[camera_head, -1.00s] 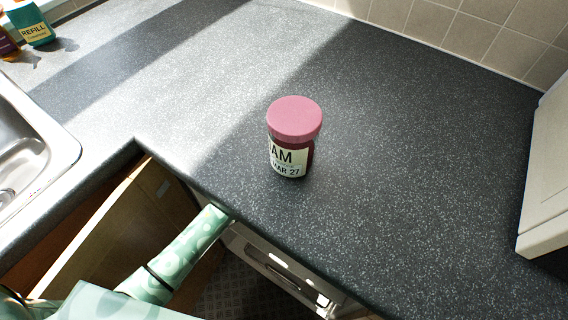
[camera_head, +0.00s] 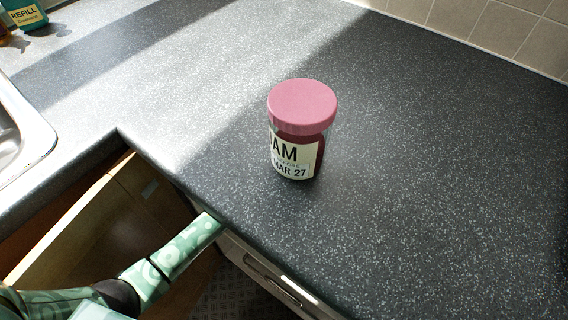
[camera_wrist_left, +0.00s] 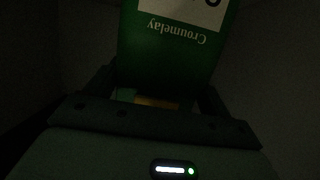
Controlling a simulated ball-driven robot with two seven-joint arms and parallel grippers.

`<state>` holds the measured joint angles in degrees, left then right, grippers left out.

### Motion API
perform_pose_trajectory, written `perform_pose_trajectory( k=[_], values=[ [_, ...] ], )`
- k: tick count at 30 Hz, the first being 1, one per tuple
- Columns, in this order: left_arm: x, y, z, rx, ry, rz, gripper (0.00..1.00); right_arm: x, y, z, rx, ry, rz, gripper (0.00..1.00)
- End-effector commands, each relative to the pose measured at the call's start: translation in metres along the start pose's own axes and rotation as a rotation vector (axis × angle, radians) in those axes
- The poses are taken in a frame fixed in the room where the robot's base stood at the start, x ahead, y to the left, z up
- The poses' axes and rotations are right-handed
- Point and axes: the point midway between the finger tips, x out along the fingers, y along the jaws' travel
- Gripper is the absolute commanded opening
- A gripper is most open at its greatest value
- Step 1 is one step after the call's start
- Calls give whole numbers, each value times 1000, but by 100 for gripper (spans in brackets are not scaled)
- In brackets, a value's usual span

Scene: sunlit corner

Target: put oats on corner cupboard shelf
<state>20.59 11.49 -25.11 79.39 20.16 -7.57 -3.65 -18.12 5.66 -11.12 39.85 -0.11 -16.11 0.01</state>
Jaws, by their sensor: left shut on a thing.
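A green package (camera_wrist_left: 172,50), upside down in the left wrist view, bears the word "Croumelay" and a white panel. The word oats does not show on it. My left gripper (camera_wrist_left: 158,92) is shut on its near end; the far end runs out of the picture. It is very dark around them, and the shelf cannot be made out. In the head view my green patterned left arm reaches up to the worktop's front edge, and the left gripper and package are hidden beneath the worktop. My right gripper is in neither view.
A jam jar (camera_head: 299,130) with a pink lid stands on the dark speckled worktop (camera_head: 430,180). A wooden cupboard door or panel (camera_head: 85,235) shows below the worktop at left. A sink (camera_head: 25,140) and a refill pack (camera_head: 24,14) are at far left.

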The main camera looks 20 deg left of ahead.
Motion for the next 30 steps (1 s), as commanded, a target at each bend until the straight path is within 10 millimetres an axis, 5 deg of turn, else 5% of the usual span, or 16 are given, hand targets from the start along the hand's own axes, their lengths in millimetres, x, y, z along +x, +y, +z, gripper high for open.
perform_pose_trajectory(
  k=[5,6,8,17,30],
  values=[
    [2,0,6,-1,0,0,37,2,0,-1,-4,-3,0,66],
    [2,0,6,-1,-1,0,87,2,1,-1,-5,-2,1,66],
    [2,0,6,-1,-1,0,100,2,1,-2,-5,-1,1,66],
    [-1,0,-2,0,1,0,100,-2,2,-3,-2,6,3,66],
    [-72,0,-3,1,0,0,100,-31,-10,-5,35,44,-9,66]
  ],
)
